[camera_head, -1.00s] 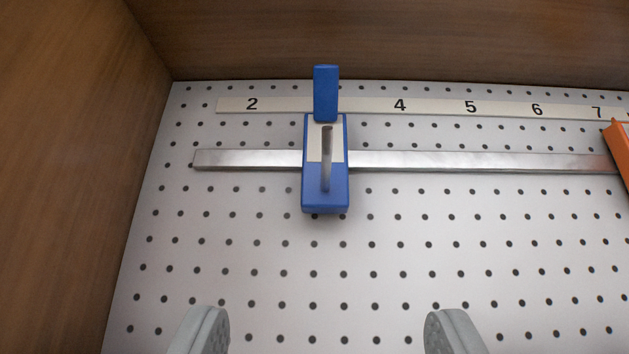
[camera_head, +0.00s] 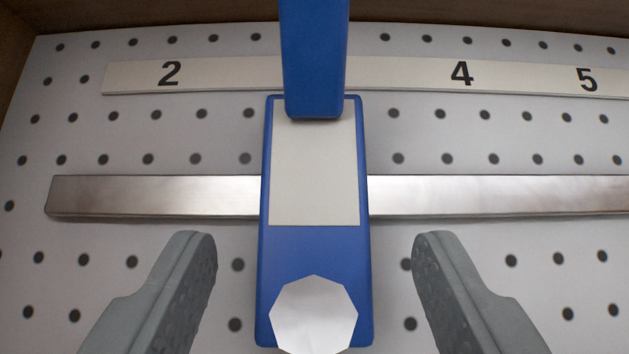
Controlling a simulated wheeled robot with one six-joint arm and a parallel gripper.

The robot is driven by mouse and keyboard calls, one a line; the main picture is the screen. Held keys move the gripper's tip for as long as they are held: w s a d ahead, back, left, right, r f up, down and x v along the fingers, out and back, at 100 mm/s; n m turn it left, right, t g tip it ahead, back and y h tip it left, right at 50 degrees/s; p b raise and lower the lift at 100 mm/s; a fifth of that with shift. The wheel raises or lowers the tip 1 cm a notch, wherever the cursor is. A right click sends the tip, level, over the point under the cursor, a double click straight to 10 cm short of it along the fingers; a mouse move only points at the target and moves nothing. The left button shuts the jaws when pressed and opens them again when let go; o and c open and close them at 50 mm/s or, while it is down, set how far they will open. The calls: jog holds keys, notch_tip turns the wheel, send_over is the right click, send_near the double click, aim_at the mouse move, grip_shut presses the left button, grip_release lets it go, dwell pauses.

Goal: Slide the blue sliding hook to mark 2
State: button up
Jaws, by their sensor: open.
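The blue sliding hook (camera_head: 315,245) sits on the metal rail (camera_head: 155,195), with a pale plate on its face and a blue tab standing up at its top. Its metal peg (camera_head: 313,314) points toward the camera. The tab covers the scale where mark 3 would be, between 2 and 4. Mark 2 (camera_head: 171,73) is on the white number strip (camera_head: 225,72), to the left of the hook. My gripper (camera_head: 314,245) is open, one finger on each side of the hook's lower body, with a visible gap on both sides. It holds nothing.
A white pegboard (camera_head: 110,250) with dark holes lies behind the rail. The rail's left end is in view below and left of mark 2. A brown wooden wall (camera_head: 14,60) stands at the far left. The rail between the hook and its left end is clear.

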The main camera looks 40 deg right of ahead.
jog(key=shift+x, duration=0.95)
grip_shut()
jog(key=shift+w+a, duration=0.65)
jog(key=shift+a, duration=0.2)
jog(key=shift+w+a, duration=0.65)
jog(key=shift+a, duration=0.2)
grip_release()
